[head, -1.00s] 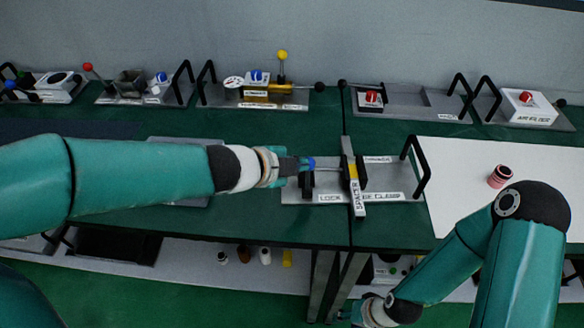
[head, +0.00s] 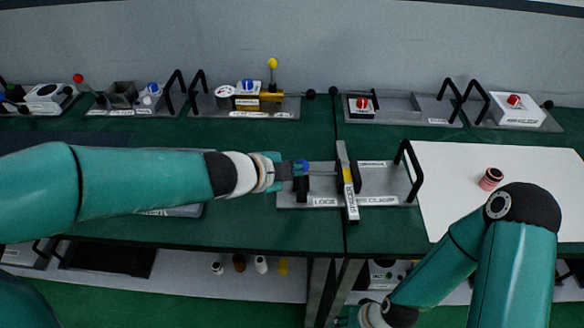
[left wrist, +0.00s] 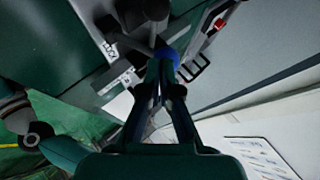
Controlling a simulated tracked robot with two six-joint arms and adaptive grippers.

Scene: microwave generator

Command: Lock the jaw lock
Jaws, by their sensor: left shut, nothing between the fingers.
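In the left wrist view the shut fingers (left wrist: 160,85) point at the blue piece (left wrist: 168,56); contact is hard to tell. The fingers of my right gripper are out of view at the bottom edge.
A black handle (head: 410,172) rises at the plate's right end. A white sheet (head: 450,165) with a red-black cylinder (head: 490,179) lies to the right. Several other devices, one with a yellow-knobbed lever (head: 272,64), line the back of the green table.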

